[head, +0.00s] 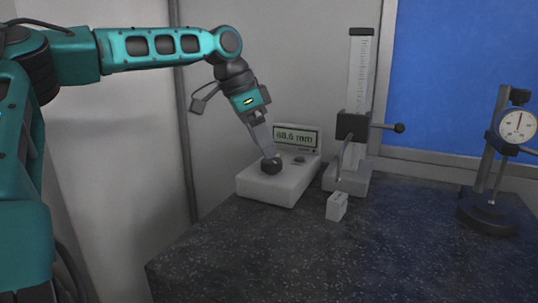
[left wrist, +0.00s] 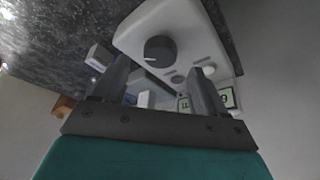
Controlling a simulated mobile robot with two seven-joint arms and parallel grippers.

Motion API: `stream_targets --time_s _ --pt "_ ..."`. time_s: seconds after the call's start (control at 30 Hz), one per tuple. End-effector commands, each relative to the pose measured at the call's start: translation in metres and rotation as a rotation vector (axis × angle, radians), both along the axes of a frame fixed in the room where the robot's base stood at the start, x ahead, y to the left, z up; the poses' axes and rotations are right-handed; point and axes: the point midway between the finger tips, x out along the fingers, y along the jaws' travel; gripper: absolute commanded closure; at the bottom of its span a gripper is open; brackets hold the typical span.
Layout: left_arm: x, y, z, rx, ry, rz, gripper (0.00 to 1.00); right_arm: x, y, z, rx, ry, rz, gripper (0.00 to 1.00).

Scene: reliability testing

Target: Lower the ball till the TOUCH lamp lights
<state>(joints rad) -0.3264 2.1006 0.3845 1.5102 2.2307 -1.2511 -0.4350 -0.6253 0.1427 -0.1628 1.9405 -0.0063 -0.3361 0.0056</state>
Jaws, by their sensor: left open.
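A light grey box (head: 283,184) stands on the dark table with a lit display (head: 297,138) reading about 68.6 mm, its first digit unclear. A dark round knob sits on the box top; it shows in the left wrist view (left wrist: 158,50) with a white mark. My left gripper (head: 268,154) is over the knob. Its two fingers (left wrist: 160,66) are apart, with the knob just beyond the tips in the left wrist view. A stand with a scale (head: 359,75) has a dark slider (head: 352,126) and a side lever with a black ball end (head: 399,128). I cannot make out a TOUCH lamp.
A small light block (head: 337,206) lies in front of the scale stand. A dial gauge on a dark stand (head: 517,126) is at the far right. The front of the speckled table (head: 330,260) is clear. A wall and blue panel (head: 460,70) close off the back.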

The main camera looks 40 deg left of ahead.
Motion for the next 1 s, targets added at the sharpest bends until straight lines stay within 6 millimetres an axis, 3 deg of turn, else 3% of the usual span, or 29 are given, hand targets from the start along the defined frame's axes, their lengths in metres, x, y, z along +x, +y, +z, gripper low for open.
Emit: stream_targets --time_s 0.23,0.63,1.0 --pt "0.011 -0.007 -0.032 0.001 0.002 0.0 0.27 0.0 0.0 0.0 0.0 -0.001 0.0 0.27" --pt "0.013 -0.008 -0.038 0.0 -0.001 0.0 0.27 0.001 0.0 0.001 0.0 -0.002 -0.001 0.27" --pt "0.013 -0.008 -0.037 0.0 -0.001 0.0 0.63 0.001 0.0 0.0 0.0 -0.002 -0.001 0.27"
